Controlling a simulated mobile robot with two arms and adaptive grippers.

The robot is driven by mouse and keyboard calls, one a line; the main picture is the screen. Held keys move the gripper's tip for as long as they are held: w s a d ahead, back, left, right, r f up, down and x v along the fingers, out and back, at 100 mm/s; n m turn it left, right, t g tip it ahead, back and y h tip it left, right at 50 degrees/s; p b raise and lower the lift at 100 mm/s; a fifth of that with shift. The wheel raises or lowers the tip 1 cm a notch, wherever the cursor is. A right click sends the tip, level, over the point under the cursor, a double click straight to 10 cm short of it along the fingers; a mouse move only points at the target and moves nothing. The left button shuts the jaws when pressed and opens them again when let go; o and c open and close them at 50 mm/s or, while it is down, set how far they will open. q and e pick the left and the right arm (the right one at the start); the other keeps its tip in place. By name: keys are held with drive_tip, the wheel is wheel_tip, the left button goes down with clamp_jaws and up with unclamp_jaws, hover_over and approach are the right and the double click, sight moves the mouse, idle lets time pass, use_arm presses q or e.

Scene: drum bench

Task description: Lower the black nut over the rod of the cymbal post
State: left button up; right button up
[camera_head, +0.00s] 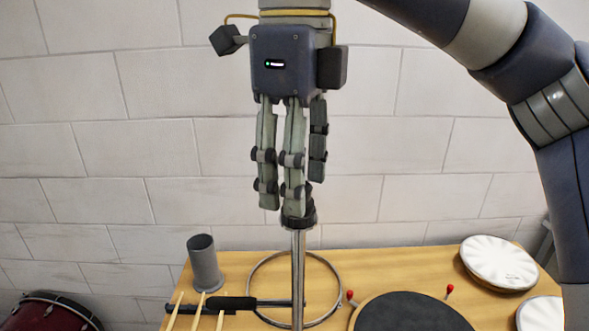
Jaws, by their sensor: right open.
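The black nut (309,217) is at the top end of the cymbal post (298,262), a thin upright metal rod. My right gripper (290,202) points straight down above the post, with its fingers open. One fingertip overlaps the nut in the picture and hides part of it. I cannot tell whether that fingertip touches the nut. The rod's tip is hidden, so how far the nut sits over it cannot be seen. My left gripper is out of view.
The wooden bench (235,262) holds a grey cup (204,262), drumsticks (198,309), a metal hoop (337,283) around the post's lower part, a dark round pad (412,315) and a white drumhead (498,262). A red drum (42,314) stands at lower left. Space beside the gripper is clear.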

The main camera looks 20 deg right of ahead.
drive_tip(key=shift+r, duration=0.1)
wheel_tip(320, 180, up, 12)
idle(0.9)
idle(1.1)
